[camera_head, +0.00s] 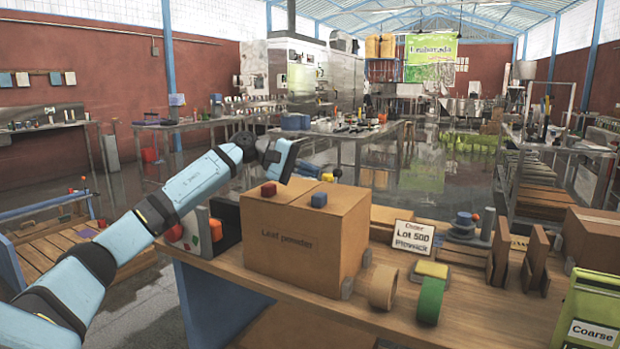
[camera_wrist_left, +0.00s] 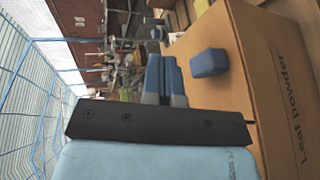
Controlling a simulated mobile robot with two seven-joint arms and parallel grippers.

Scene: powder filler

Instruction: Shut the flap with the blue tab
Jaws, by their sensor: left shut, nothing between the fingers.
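The cardboard box labelled Leaf powder (camera_head: 300,240) stands on the wooden bench, with a red tab (camera_head: 268,189) and a blue tab (camera_head: 318,199) on its top. The flap with the blue tab looks about level with the box top; I cannot tell whether it is fully down. In the left wrist view the blue tab (camera_wrist_left: 208,62) sits on the cardboard, to the right of my fingers. My left gripper (camera_head: 331,176) is at the far side of the box top, shut and empty (camera_wrist_left: 164,65), apart from the blue tab. My right gripper is not in view.
A roll of brown tape (camera_head: 382,286) and a green roll (camera_head: 429,300) stand right of the box. Bare bench (camera_head: 480,310) lies in front.

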